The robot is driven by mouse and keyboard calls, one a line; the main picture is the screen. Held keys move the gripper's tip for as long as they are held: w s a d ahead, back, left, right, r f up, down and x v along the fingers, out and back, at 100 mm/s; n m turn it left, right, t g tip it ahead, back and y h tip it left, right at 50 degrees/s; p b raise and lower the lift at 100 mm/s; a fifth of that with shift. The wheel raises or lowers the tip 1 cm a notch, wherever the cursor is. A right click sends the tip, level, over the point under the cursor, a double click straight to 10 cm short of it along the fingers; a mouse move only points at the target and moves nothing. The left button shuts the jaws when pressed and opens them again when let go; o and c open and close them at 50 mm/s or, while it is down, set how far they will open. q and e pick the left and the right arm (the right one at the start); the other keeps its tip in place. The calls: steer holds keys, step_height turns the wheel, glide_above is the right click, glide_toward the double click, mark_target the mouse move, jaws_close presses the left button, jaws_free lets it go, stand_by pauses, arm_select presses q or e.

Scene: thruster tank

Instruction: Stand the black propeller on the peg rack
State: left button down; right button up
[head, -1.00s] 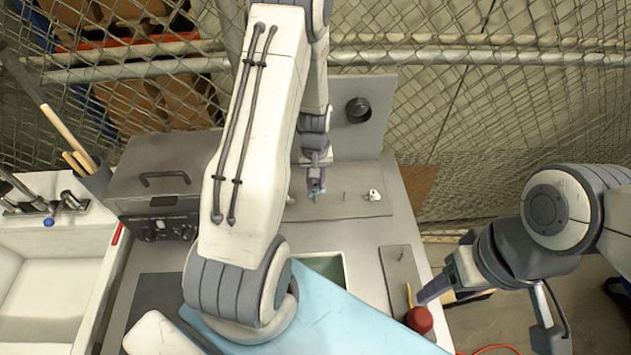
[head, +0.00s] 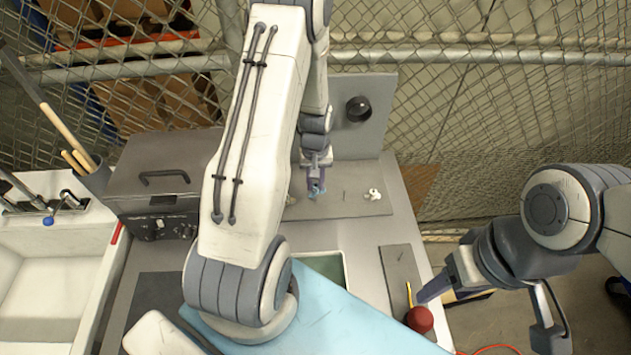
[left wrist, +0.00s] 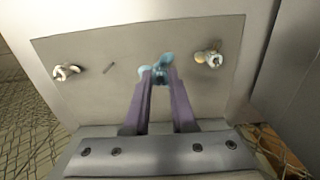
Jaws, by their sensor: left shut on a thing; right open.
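My left gripper (head: 316,186) is over the peg rack, a flat grey plate (head: 362,208) on the bench. In the left wrist view its fingertips (left wrist: 160,77) are shut on a light-blue propeller (left wrist: 157,65) with a dark middle. Whether that propeller touches the plate or a peg is unclear. A bare peg (left wrist: 109,68) stands on the plate to its left in that view. A white propeller (left wrist: 66,72) sits further left, and a white and orange one (left wrist: 208,58) sits to the right. I cannot make out a black propeller. My right gripper (head: 435,290) is open and empty.
A grey panel with a dark round fitting (head: 359,109) stands behind the rack. A dark box with a handle (head: 165,185) is at left. A green-lined basin (head: 325,268) lies in front, and a red ball-shaped thing (head: 420,319) is near my right gripper.

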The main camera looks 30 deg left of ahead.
mark_target(316, 191)
arm_select(q)
steer(key=shift+f+b, duration=1.55)
steer(key=shift+f, duration=0.65)
stand_by(1.1)
steer(key=c, duration=0.7)
jaws_free()
steer(key=shift+o, duration=0.2)
steer(key=shift+r, duration=0.1)
steer(key=shift+r+p, duration=3.25)
steer(key=shift+r, duration=0.7)
